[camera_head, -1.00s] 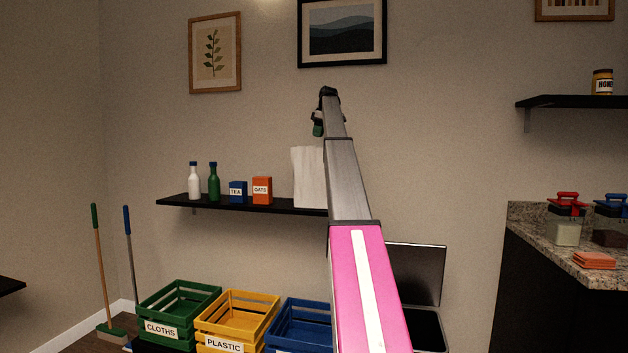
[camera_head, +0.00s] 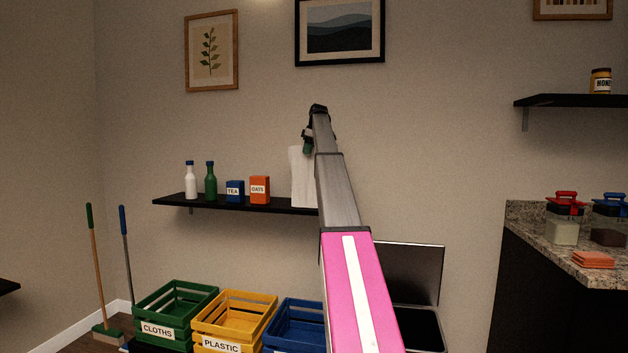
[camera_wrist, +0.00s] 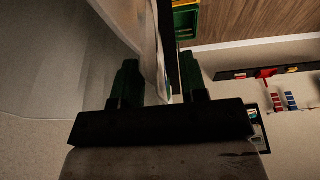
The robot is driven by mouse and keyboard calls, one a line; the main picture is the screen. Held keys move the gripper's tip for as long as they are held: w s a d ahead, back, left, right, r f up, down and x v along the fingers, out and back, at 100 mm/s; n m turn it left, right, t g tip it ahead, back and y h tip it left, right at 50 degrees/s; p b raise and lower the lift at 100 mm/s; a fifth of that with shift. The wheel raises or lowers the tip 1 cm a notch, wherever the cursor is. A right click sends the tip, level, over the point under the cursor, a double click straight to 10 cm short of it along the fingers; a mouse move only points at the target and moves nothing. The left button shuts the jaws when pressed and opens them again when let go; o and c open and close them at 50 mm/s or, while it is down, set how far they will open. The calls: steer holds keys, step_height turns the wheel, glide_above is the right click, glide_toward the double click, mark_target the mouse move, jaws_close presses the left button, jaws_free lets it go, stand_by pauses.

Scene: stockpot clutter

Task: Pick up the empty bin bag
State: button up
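The empty bin bag (camera_head: 300,185) is a white, upright, sheet-like thing on the black wall shelf (camera_head: 235,206), at its right end. My arm covers its right side in the head view. My gripper (camera_head: 308,144) is at the bag's upper edge, seen from behind. In the wrist view the dark green fingers of my gripper (camera_wrist: 160,76) stand apart, so it is open. A pale sheet, apparently the bag (camera_wrist: 152,45), reaches down between them, nearer the left finger. I cannot tell whether either finger touches it.
A white bottle (camera_head: 191,182), a green bottle (camera_head: 210,183), a blue tea box (camera_head: 235,190) and an orange oats box (camera_head: 260,188) stand left of the bag. Green (camera_head: 150,312), yellow (camera_head: 232,327) and blue (camera_head: 292,335) crates stand below. A granite counter (camera_head: 535,240) is at right.

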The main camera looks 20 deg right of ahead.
steer(key=shift+w+a+f, duration=0.1)
steer(key=shift+f, duration=0.5)
jaws_close()
